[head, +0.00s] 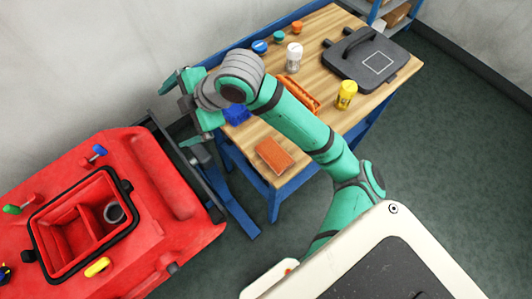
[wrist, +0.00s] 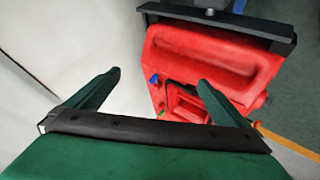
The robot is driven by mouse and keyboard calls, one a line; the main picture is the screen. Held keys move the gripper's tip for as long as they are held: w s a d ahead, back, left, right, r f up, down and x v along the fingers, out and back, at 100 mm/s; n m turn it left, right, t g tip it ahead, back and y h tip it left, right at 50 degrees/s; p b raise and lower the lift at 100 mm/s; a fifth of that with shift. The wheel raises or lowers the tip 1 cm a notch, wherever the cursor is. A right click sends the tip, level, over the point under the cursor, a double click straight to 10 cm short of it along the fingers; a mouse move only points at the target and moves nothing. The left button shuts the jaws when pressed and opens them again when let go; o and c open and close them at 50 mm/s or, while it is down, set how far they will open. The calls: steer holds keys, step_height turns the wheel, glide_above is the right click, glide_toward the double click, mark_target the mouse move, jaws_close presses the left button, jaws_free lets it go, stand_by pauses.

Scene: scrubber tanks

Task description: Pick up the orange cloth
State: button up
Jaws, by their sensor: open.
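A folded orange cloth (head: 275,156) lies flat on the near corner of the wooden table (head: 345,122). My arm reaches over the table's left end. My gripper (head: 180,112) is off the table's left edge, up and left of the orange cloth and apart from it. In the wrist view my gripper (wrist: 158,82) has its two fingers spread wide with nothing between them. The cloth does not show in the wrist view.
A red scrubber tank (head: 185,235) stands left of the table; it also shows in the wrist view (wrist: 205,55).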

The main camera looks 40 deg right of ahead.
steer(key=s+d+f+n+g+h, duration=0.1)
steer(key=s+d+f+g+h, duration=0.3)
steer(key=s+d, duration=0.55)
steer(key=g+h, duration=0.2)
steer(key=g, duration=0.1)
glide_above(275, 153)
steer(key=f, duration=0.5)
steer(key=shift+d+f, duration=0.2)
steer(key=shift+f, duration=0.15)
steer(key=shift+a+f, duration=0.2)
steer(key=shift+f, duration=2.5)
steer(key=c, duration=0.9)
steer(key=shift+r, duration=0.15)
